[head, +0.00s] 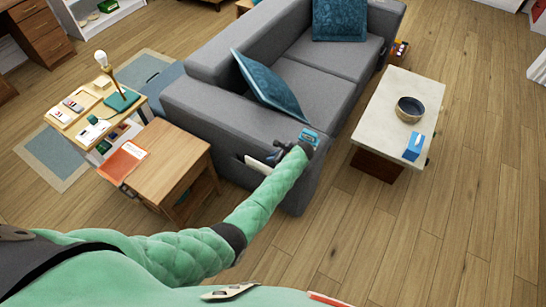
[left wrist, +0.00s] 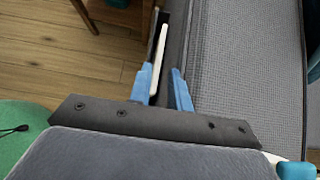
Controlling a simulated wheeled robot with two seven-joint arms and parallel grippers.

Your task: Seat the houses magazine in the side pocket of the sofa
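The grey sofa (head: 222,125) has a dark side pocket (left wrist: 171,58) on the outside of its near arm. A thin pale magazine (head: 258,165) stands on edge at the pocket, partly inside it; its cover cannot be read. It also shows edge-on in the left wrist view (left wrist: 158,53). My left gripper (left wrist: 163,88) is at the pocket with its two blue fingers apart, one on each side of the magazine. The magazine lies close to the left finger, with a gap to the right finger. In the head view my left gripper (head: 281,154) is partly hidden by its arm. My right gripper is out of view.
A wooden side table (head: 170,160) with a red-orange magazine (head: 122,161) stands left of the sofa. Behind it is a small table with a lamp (head: 107,68). A pale coffee table (head: 388,123) with a bowl and blue box stands right. Floor at right is clear.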

